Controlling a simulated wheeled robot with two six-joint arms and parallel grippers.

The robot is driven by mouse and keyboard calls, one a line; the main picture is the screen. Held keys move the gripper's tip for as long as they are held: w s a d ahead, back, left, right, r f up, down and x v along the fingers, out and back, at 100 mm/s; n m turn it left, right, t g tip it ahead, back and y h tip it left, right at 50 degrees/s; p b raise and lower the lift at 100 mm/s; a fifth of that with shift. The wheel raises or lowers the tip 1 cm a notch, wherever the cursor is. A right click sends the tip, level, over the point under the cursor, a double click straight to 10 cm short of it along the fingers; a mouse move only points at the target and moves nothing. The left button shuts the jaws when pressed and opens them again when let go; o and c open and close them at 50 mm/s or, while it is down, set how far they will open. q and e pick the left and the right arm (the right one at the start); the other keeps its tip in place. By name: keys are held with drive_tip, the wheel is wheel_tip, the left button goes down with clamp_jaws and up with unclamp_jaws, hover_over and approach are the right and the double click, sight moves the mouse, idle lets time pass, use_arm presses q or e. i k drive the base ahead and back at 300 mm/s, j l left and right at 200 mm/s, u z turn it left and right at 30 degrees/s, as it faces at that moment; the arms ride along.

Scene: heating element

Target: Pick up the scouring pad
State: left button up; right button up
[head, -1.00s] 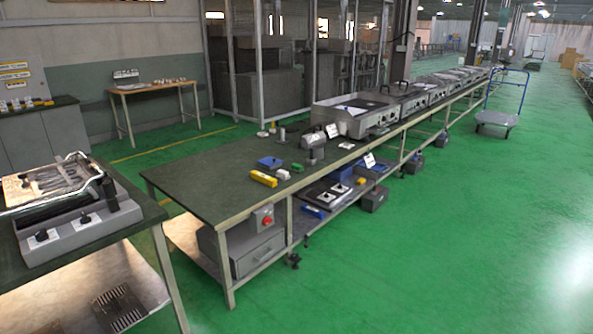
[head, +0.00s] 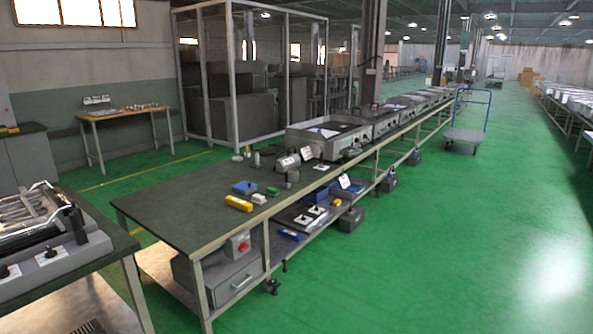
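A small green block (head: 272,191) lies on the long dark-topped workbench (head: 185,212), and it may be the scouring pad, but it is too small to tell. A yellow block (head: 238,203), a white piece (head: 258,198) and a blue item (head: 244,187) lie close around it. Neither of my grippers is in view.
A table with a grill-like appliance (head: 40,247) stands at the near left, with a narrow gap to the workbench. A drawer box (head: 222,278) sits under the bench. A blue-handled trolley (head: 463,137) stands farther back. The green floor (head: 420,255) at right is clear.

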sight(269, 191)
drive_tip(key=i+z, duration=0.15)
drive_tip(key=i, duration=0.5)
drive_tip(key=i+j+z, duration=0.15)
drive_tip(key=i, duration=0.5)
drive_tip(key=i+j+z, duration=0.2)
drive_tip(key=i, duration=0.45)
drive_tip(key=l, duration=0.1)
